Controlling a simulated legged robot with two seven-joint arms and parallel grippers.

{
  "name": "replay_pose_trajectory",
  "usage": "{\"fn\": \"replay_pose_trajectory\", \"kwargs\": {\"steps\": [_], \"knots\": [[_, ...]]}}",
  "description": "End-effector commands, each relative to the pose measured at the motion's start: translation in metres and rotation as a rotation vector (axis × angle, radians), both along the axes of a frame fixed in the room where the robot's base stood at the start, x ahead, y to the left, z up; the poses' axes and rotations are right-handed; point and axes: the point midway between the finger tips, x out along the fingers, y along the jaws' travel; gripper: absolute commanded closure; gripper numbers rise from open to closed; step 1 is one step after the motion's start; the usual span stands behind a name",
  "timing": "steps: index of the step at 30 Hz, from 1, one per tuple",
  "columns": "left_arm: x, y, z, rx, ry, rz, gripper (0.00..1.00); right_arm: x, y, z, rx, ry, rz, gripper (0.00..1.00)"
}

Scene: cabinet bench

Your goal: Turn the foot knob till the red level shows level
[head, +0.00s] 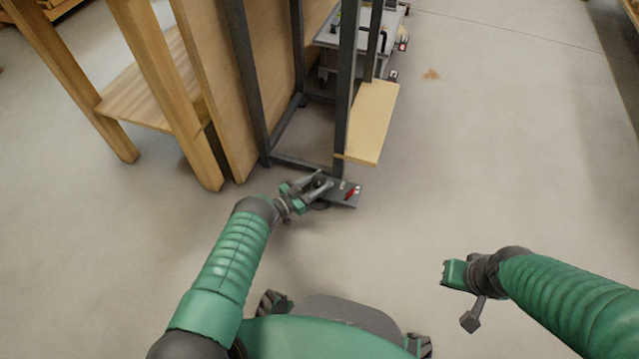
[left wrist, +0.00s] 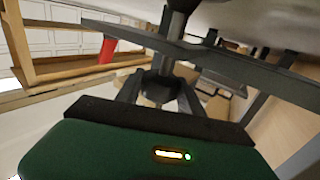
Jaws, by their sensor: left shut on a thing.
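The foot knob (head: 319,181) is a small dark part at the base of the grey metal frame, by a dark foot plate (head: 343,201). My left gripper (head: 308,188) is shut on the knob, and its fingers partly hide it. In the left wrist view the two dark fingers close around the knob's dark stem (left wrist: 161,66).
The grey metal frame (head: 347,90) rises behind the plate, with a pale yellow board (head: 372,122) on its right side. A wooden bench (head: 150,90) stands at the left. A grey cart (head: 358,40) is behind the frame. Floor to the right is clear.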

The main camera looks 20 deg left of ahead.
Motion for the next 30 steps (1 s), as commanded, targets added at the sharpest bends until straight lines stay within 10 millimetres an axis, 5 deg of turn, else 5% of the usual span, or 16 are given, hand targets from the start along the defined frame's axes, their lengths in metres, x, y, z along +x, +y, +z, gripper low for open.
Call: {"fn": "replay_pose_trajectory", "kwargs": {"steps": [27, 28, 30], "knots": [[0.0002, 0.0001, 0.0001, -0.001, 0.001, -0.184, 0.96, 0.0, 0.0, -0.0057, 0.0, 0.0, 0.0, 1.0], [0.0002, 0.0001, 0.0001, -0.002, 0.0, -0.184, 0.51, 0.0, 0.0, -0.0057, 0.0, 0.0, 0.0, 1.0], [0.0003, 0.0001, 0.0002, -0.001, -0.001, -0.184, 0.42, 0.0, 0.0, -0.0057, 0.0, 0.0, 0.0, 1.0]]}}
